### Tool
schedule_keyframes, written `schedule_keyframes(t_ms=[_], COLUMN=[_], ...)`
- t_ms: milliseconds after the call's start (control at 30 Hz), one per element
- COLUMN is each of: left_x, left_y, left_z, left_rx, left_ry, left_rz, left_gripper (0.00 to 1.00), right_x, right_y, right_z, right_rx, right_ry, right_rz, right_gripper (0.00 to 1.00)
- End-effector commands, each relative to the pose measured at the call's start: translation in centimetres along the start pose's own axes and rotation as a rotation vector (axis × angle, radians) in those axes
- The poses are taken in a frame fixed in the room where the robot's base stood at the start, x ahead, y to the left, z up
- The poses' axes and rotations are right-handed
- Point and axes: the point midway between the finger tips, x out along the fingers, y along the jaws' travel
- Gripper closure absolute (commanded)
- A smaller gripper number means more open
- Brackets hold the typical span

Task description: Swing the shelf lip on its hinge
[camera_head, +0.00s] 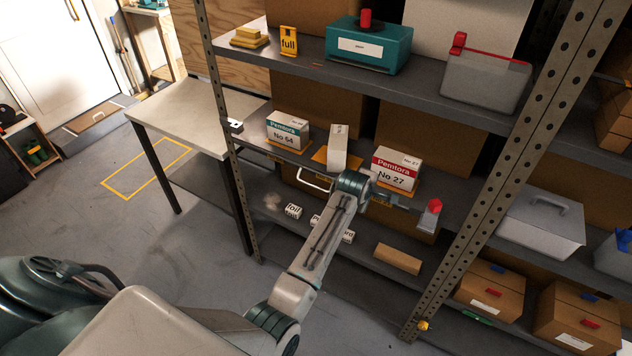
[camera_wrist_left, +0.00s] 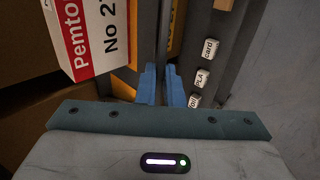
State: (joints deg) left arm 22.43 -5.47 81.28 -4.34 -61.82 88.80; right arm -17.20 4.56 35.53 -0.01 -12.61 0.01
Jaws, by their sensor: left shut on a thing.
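The grey shelf lip (camera_head: 411,216) runs along the front edge of the middle shelf, partly hidden behind my arm. In the left wrist view the lip (camera_wrist_left: 164,36) is a narrow grey strip running up between the fingers. My left gripper (camera_head: 396,202) is at this front edge, below the red and white Pemtora No 27 box (camera_head: 396,168). Its blue fingers (camera_wrist_left: 162,86) are close together, shut on the lip. The lip's hinge cannot be made out. My right gripper is in neither view.
A teal and white No 64 box (camera_head: 287,131) and a plain white box (camera_head: 338,148) stand on the middle shelf. Small white labelled blocks (camera_head: 293,211) lie below. A perforated post (camera_head: 483,178) rises right of the gripper. Open floor lies left.

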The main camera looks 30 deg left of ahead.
Motion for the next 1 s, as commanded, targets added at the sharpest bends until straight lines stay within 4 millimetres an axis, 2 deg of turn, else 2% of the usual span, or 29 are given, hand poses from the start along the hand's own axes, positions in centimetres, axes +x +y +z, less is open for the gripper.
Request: schedule_keyframes(t_ms=[767, 800, 900, 1000], left_x=[-0.02, -0.02, -0.01, -0.01], left_y=[0.71, 0.70, 0.69, 0.67], left_z=[-0.01, -0.01, -0.01, -0.01], left_rx=[0.000, 0.000, 0.000, 0.000], left_ry=[0.000, 0.000, 0.000, 0.000], left_rz=[-0.103, -0.103, -0.103, -0.103], left_gripper=[1.00, 0.89, 0.69, 0.67], right_x=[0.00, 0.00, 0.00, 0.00], right_y=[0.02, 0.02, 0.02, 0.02], right_z=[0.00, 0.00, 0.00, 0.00], right_rx=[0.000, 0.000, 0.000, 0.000], right_ry=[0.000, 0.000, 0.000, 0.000], right_rz=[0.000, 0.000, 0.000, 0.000], right_gripper=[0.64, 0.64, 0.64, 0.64])
